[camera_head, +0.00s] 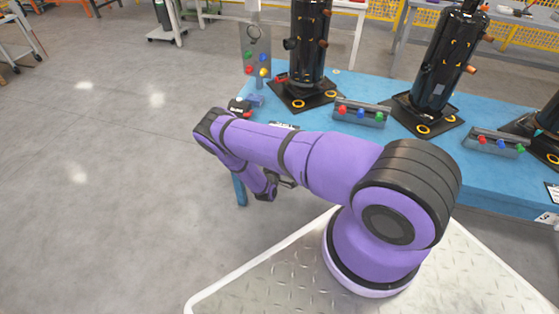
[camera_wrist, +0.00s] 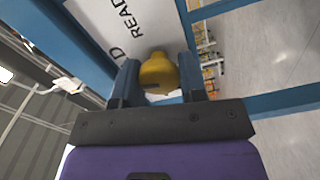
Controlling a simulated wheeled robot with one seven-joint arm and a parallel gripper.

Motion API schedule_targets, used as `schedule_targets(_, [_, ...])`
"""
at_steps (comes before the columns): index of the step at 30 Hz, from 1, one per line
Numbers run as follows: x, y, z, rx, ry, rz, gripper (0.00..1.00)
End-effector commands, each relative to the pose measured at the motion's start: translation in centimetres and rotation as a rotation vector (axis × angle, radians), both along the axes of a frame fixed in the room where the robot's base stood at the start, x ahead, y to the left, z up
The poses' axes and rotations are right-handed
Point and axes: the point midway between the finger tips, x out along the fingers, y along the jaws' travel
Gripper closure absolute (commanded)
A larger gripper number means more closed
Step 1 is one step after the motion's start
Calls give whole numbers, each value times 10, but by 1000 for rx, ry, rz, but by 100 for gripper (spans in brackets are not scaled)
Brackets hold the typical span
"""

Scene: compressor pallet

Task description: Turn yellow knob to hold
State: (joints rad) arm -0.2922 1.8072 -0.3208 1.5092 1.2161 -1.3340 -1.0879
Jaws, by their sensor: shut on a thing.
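In the wrist view the yellow knob (camera_wrist: 158,72) sits between the two fingers of my gripper (camera_wrist: 160,80), which is shut on it. The knob is in front of a white label plate (camera_wrist: 103,20) with dark lettering. "READ" and a "D" can be read, and the rest is cut off or hidden. I cannot tell which word the knob points to. In the head view my gripper (camera_head: 285,182) is low beside the blue table's near edge, partly behind my arm, and the knob is hidden there.
The blue table (camera_head: 345,88) carries black cylindrical compressors (camera_head: 309,45) on dark bases and small grey boxes with coloured buttons (camera_head: 361,113). A panel with coloured knobs (camera_head: 256,60) stands at its left end. The grey floor (camera_head: 110,150) to the left is clear.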

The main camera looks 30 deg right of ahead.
Motion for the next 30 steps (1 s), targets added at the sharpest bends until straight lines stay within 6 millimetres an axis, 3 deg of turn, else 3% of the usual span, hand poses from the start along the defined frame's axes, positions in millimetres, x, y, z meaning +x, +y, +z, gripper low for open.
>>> schedule_targets(12, [-1, 1, -2, -118, 155, 2, 86])
schedule_targets(29, [-1, 1, -2, -135, 179, 2, 86])
schedule_targets(30, [-1, 1, -2, -135, 179, 2, 57])
